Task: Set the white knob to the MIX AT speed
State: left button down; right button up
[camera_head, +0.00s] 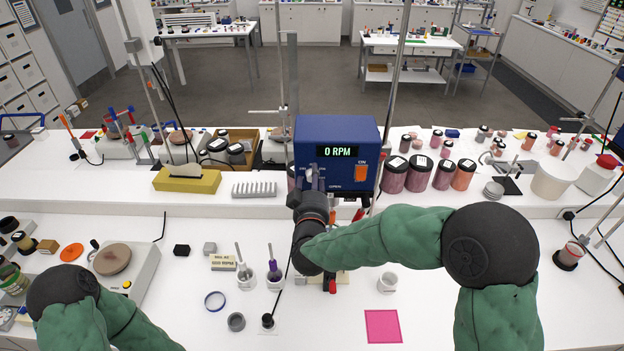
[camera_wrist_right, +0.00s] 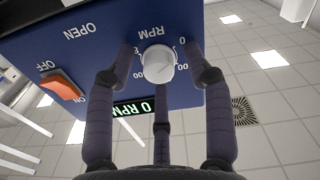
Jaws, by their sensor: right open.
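The white knob (camera_wrist_right: 158,64) is on the face of a blue mixer box (camera_head: 335,130), among RPM scale marks. The lit green display (camera_head: 338,152) reads 0 RPM. My right gripper (camera_head: 313,178) is at the box's front, left of the orange switch (camera_head: 361,173). In the right wrist view my right gripper (camera_wrist_right: 162,75) is open, its fingers spread around the knob with gaps on both sides. A small cream card (camera_head: 223,262) with dark print lies on the table; its print is too small to read surely. My left arm shows at lower left, its gripper out of frame.
Two small flasks (camera_head: 274,275) with rods stand left of my right arm. A white cup (camera_head: 387,282) and a pink sheet (camera_head: 382,326) lie to the right. Pigment jars (camera_head: 418,174) stand right of the box, a yellow tissue box (camera_head: 187,181) to its left.

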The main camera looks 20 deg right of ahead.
jog(key=shift+c, duration=0.2)
grip_shut()
